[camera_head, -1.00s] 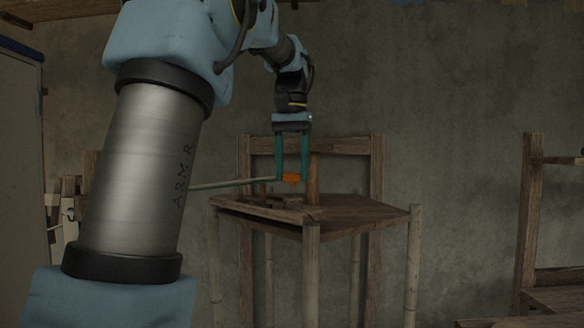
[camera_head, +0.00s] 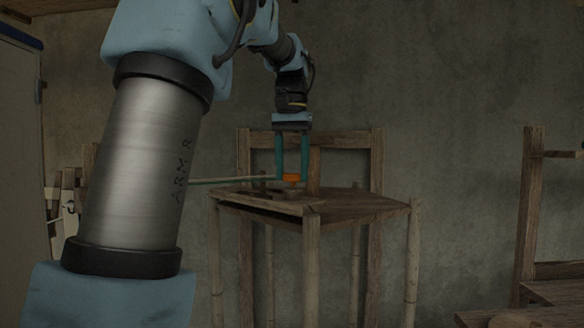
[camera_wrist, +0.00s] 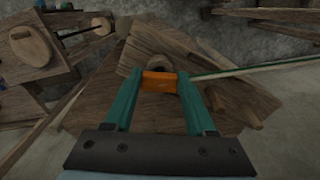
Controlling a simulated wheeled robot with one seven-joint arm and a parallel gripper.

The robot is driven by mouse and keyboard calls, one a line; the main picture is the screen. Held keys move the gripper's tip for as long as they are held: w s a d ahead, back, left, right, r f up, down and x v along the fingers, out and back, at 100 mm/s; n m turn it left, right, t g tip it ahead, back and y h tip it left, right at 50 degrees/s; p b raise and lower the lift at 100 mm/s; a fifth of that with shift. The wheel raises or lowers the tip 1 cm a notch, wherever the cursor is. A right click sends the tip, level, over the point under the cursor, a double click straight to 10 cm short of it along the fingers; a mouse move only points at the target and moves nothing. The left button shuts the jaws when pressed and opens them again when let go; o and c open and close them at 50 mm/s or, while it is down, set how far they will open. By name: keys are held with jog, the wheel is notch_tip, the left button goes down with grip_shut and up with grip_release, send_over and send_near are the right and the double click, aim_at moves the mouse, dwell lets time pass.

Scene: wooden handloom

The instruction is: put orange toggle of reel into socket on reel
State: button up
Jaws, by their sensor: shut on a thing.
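The orange toggle (camera_head: 292,178) is between the two green fingers of my gripper (camera_head: 292,176), which is shut on it. The toggle also shows in the wrist view (camera_wrist: 158,81), with a finger touching each end. My gripper (camera_wrist: 158,88) points down over the wooden stand. The toggle is low, just above or at a small wooden part (camera_head: 284,193) on the stand, which I take to be the reel. I cannot tell whether they touch. The socket is not clearly seen; the toggle and fingers cover that area.
The wooden stand (camera_head: 365,203) has several pale legs and a tall back frame (camera_head: 376,150). A thin pale green rod (camera_head: 235,180) runs left from near the toggle. Another wooden frame (camera_head: 530,200) stands at the right. A grey wall is behind.

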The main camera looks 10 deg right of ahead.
jog(key=shift+f, duration=0.1)
dwell(0.3)
jog(key=shift+f+b, duration=0.3)
jog(key=shift+f, duration=0.3)
jog(key=shift+r+p, duration=0.1)
jog(key=shift+p, duration=0.25)
dwell(0.3)
jog(key=o, duration=1.4)
jog(key=shift+o, duration=0.7)
notch_tip(320, 180, up, 7)
jog(key=p, duration=0.7)
